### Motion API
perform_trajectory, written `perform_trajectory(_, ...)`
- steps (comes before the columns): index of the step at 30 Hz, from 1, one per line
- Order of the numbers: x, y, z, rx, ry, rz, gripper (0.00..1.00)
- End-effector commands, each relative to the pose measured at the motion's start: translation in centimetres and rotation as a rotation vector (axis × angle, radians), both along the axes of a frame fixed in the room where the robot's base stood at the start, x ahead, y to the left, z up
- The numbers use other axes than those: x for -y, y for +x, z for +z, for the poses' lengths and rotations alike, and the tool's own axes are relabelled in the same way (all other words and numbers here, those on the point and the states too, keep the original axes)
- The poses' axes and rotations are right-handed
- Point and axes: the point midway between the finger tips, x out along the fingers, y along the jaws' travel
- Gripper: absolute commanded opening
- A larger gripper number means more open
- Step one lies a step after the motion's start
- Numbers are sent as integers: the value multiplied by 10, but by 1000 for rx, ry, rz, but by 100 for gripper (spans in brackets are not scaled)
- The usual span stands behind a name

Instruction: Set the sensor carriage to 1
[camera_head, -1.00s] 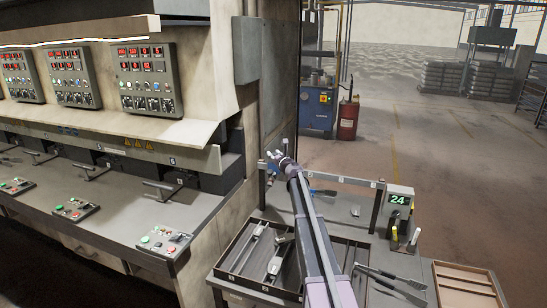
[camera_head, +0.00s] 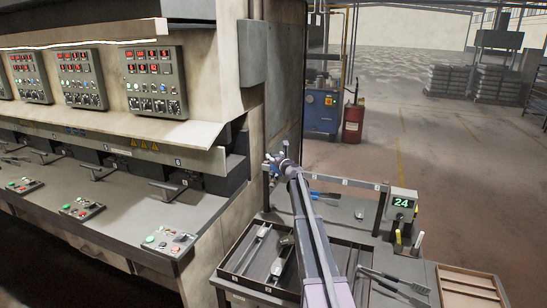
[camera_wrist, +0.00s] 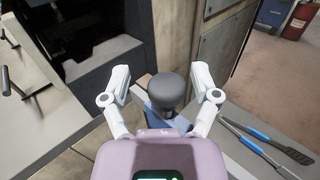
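A dark grey round knob (camera_wrist: 162,88) on a blue base (camera_wrist: 160,118) is in the middle of the wrist view; it looks like the handle of the sensor carriage. My gripper (camera_wrist: 162,84) is open, with one white finger on each side of the knob and visible gaps between. In the head view my gripper (camera_head: 280,163) is at the left end of a grey rail (camera_head: 350,183) above the workbench. The carriage is mostly hidden there by my gripper and arm. Small label plates sit along the rail; their numbers are too small to read.
A display reading 24 (camera_head: 402,203) stands at the rail's right end. Blue-handled tools (camera_wrist: 255,140) lie on the bench right of my gripper. A dark tray (camera_head: 245,262) with metal parts and a wooden tray (camera_head: 468,282) are nearer. The press machine (camera_head: 215,160) stands close on the left.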

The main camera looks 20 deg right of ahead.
Motion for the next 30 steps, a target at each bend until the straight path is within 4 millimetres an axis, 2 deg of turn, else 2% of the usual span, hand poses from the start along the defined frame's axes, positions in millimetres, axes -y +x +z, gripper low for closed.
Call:
perform_trajectory(11, 2, -12, 0, 0, 0, -4, 78)
perform_trajectory(17, 4, -36, 0, 0, 0, -5, 78)
perform_trajectory(30, 7, -103, 0, 0, 1, -3, 78)
